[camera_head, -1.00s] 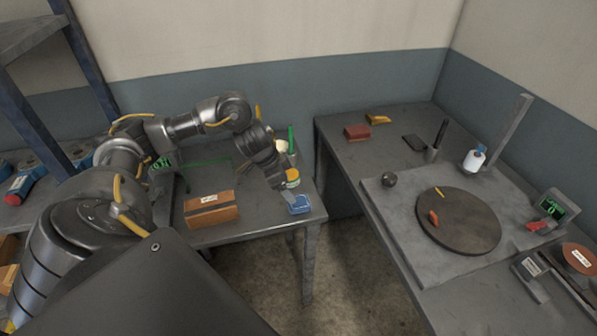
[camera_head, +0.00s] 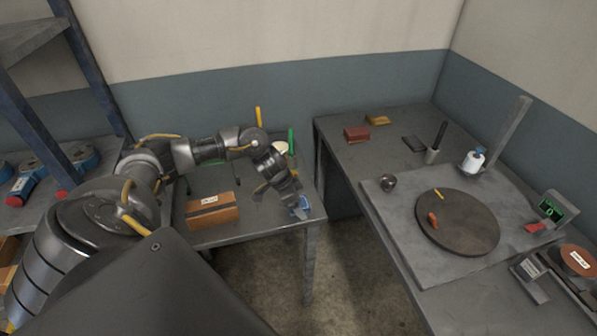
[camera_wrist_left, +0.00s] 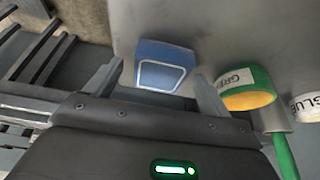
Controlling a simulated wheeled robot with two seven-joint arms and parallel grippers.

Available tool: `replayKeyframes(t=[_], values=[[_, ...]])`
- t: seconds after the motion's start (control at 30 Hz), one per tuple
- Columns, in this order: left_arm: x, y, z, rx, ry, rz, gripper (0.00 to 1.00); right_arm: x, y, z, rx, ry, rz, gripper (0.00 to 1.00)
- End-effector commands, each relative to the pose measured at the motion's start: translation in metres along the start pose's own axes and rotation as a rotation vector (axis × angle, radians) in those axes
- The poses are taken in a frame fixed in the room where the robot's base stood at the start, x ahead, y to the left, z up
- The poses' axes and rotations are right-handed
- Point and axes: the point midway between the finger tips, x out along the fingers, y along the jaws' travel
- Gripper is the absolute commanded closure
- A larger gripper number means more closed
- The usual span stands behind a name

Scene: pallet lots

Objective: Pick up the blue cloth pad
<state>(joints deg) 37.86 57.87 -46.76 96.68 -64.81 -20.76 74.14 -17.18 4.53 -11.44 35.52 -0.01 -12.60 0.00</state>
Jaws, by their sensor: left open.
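The blue cloth pad (camera_head: 306,202) lies at the front right corner of the left table, partly hidden by my left gripper (camera_head: 296,208). In the left wrist view the pad (camera_wrist_left: 165,58) is flat, with a white outline on its near part. There my left gripper (camera_wrist_left: 158,88) is open, one finger to each side of the pad's near end, with nothing between the tips but the pad ahead. I cannot tell whether the fingers touch it. My right gripper is not in view.
A green tape roll (camera_wrist_left: 246,90) stands close to the right finger in the wrist view, beside a white roll (camera_wrist_left: 308,106) and a green stick (camera_wrist_left: 284,155). A brown box (camera_head: 212,210) stands left of my gripper. The right table (camera_head: 345,160) is across a gap.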

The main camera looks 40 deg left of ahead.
Motion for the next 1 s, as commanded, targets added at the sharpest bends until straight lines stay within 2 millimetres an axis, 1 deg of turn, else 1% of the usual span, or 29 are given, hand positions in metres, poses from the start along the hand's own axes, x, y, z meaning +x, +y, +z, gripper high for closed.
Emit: replayKeyframes(t=[0.1, 0.4, 0.47, 0.77, 0.87, 0.97, 1.0], values=[[0.0, 0.0, 0.0, 0.0, 0.0, 0.0, 0.19, 0.0, 0.001, 0.0, -0.001, 0.0, 0.001, 0.64], [0.0, 0.0, 0.0, 0.0, 0.0, 0.0, 0.59, 0.0, 0.002, 0.0, -0.001, 0.0, 0.002, 0.64], [0.0, 0.0, 0.0, 0.0, 0.0, 0.0, 0.66, 0.0, 0.002, 0.0, -0.001, 0.0, 0.002, 0.64], [-0.003, 0.0, -0.002, 0.0, 0.001, -0.001, 0.67, 0.0, 0.002, 0.0, -0.002, 0.0, 0.002, 0.64], [-0.009, 0.0, -0.004, 0.001, 0.002, 0.0, 0.67, -0.001, 0.002, 0.0, -0.002, 0.0, 0.002, 0.64], [-0.019, 0.0, -0.009, 0.002, 0.003, 0.0, 0.67, -0.001, 0.002, 0.0, -0.001, 0.0, 0.002, 0.64], [-0.026, -0.001, -0.012, 0.003, 0.003, -0.001, 0.67, -0.002, 0.002, 0.0, -0.001, 0.0, 0.002, 0.64]])
